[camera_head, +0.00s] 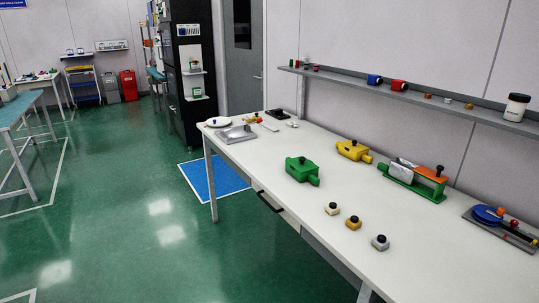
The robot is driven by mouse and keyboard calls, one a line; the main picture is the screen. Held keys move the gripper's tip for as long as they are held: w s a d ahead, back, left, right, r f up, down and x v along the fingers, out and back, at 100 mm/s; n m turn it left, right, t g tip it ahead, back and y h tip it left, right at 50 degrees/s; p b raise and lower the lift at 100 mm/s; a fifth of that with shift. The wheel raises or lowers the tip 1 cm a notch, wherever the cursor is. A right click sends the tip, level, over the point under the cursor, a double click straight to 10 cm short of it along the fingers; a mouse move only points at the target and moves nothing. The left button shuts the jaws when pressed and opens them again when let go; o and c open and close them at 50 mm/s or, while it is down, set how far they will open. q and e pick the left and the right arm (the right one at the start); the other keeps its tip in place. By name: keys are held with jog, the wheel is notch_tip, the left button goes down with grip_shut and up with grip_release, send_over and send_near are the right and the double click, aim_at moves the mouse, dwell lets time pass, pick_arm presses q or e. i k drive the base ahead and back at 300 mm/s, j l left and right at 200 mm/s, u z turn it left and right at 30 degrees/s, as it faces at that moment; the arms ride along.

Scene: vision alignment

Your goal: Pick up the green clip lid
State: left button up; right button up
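A green block-like part (302,172) with a dark knob on top and a short stub on its right side sits on the white table (262,160), left of the table's middle. It is the closest match to the green clip lid, but I cannot tell its exact shape. A green fixture (405,184) with a silvery piece and an orange top part stands farther right. A similar yellow part (353,150) with a dark knob lies behind the green one. Neither of my grippers shows in the head view.
Three small knobbed pieces (353,222) lie near the front edge. A blue disc assembly (488,215) sits at the right, a grey tray (236,134) at the far left end. A wall shelf (420,98) holds mugs and a jar. Green floor is open at left.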

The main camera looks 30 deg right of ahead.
aim_at(301, 164)
jog(key=i+j+z, duration=0.1)
jog(key=i+z, duration=0.25)
jog(key=i, duration=0.2)
jog(key=i+j+z, duration=0.3)
jog(key=i, duration=0.2)
jog(key=i+j+z, duration=0.35)
jog(key=i, duration=0.15)
jog(key=l, duration=0.1)
